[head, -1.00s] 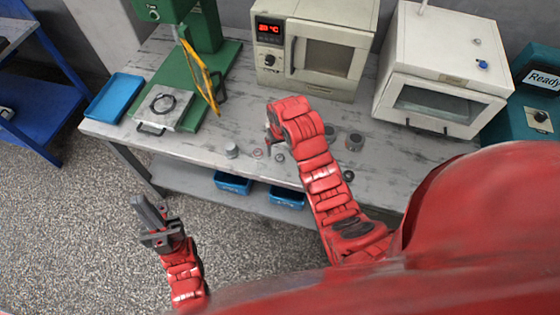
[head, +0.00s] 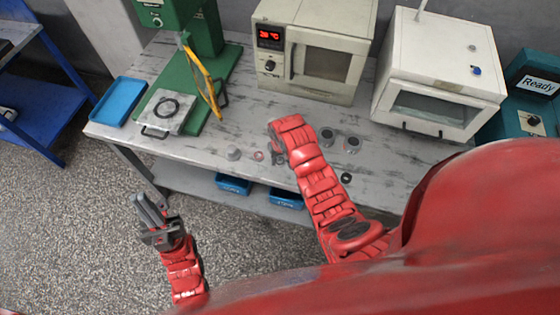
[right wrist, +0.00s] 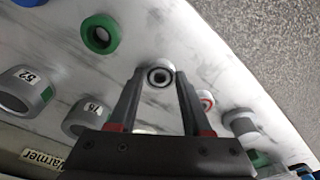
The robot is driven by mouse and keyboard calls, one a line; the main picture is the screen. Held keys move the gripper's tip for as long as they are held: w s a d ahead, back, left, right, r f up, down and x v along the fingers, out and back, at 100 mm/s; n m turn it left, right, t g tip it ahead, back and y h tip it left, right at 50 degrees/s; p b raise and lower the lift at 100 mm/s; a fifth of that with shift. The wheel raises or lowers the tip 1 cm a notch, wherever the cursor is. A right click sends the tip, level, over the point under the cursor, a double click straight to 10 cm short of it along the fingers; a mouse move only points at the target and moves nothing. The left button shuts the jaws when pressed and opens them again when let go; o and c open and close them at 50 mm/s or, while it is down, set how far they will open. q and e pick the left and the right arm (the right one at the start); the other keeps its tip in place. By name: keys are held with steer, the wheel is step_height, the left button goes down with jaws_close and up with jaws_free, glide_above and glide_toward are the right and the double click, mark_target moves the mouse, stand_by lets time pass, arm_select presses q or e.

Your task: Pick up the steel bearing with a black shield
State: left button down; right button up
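A steel bearing with a black ring in its face (right wrist: 160,76) lies on the table in the right wrist view, just past and between the fingertips of my right gripper (right wrist: 157,88). The fingers are apart with no visible contact on it. In the head view my right gripper (head: 279,154) is low over the front part of the table and hides most of the bearing. My left gripper (head: 148,207) is off the table's front edge, above the floor; whether its fingers are apart is unclear.
A green-faced ring (right wrist: 100,33), a red-faced ring (right wrist: 206,99) and grey cylinders marked 52 (right wrist: 26,92) and 76 (right wrist: 87,114) lie around the bearing. A press (head: 205,30), blue tray (head: 118,101), oven (head: 315,45) and white chamber (head: 440,70) stand behind.

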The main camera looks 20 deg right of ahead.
jaws_close()
steer(key=shift+r, duration=0.1)
